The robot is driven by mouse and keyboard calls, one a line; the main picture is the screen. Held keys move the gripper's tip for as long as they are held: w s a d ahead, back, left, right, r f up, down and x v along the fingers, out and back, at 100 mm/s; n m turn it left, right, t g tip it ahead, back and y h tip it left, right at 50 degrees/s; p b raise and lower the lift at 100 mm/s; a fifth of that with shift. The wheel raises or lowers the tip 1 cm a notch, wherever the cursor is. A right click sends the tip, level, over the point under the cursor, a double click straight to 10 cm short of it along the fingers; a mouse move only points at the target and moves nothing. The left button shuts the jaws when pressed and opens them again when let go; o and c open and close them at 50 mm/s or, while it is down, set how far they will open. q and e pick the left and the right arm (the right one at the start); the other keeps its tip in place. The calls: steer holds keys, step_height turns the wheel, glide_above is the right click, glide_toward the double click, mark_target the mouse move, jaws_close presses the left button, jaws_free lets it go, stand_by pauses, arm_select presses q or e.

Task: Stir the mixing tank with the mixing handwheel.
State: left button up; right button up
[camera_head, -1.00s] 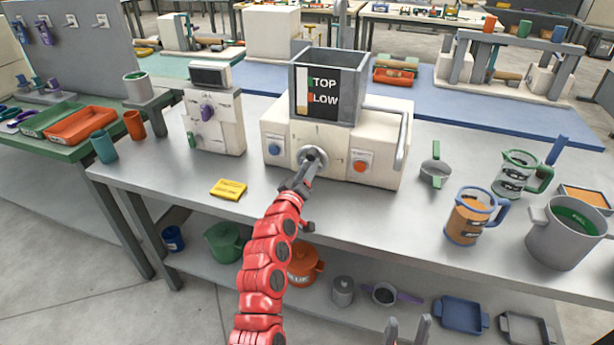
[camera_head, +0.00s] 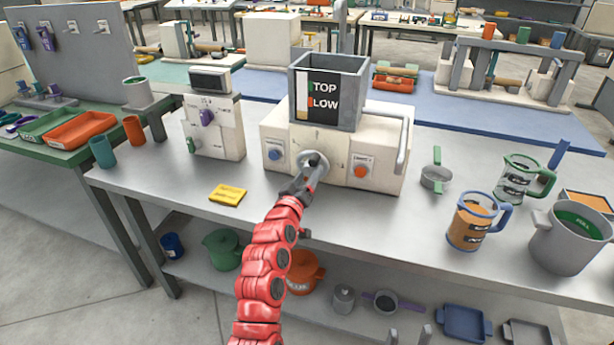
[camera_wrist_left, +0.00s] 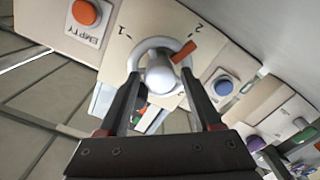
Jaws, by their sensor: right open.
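The mixing handwheel (camera_head: 315,161) is a pale round wheel on the front of the cream machine (camera_head: 334,183). The grey mixing tank (camera_head: 363,100) stands on top, with a level panel marked TOP and LOW. My left gripper (camera_head: 312,172) is at the handwheel. In the left wrist view, its two fingers (camera_wrist_left: 160,84) lie on either side of the wheel's hub (camera_wrist_left: 160,75), with the ring around it and an orange pointer near the 2 mark. I cannot tell whether they press on it.
A blue button (camera_head: 275,155) and an orange EMPTY button (camera_head: 361,171) flank the wheel. A grey bar handle (camera_head: 404,145) is at the machine's right. A yellow block (camera_head: 227,194) lies at left; jugs (camera_head: 470,222) and a pot (camera_head: 560,245) stand at right.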

arm_select(q)
steer(key=shift+o, duration=0.5)
steer(key=v, duration=1.7)
steer(key=shift+s+b, duration=0.2)
steer(key=shift+b, duration=0.2)
steer(key=shift+r, duration=0.1)
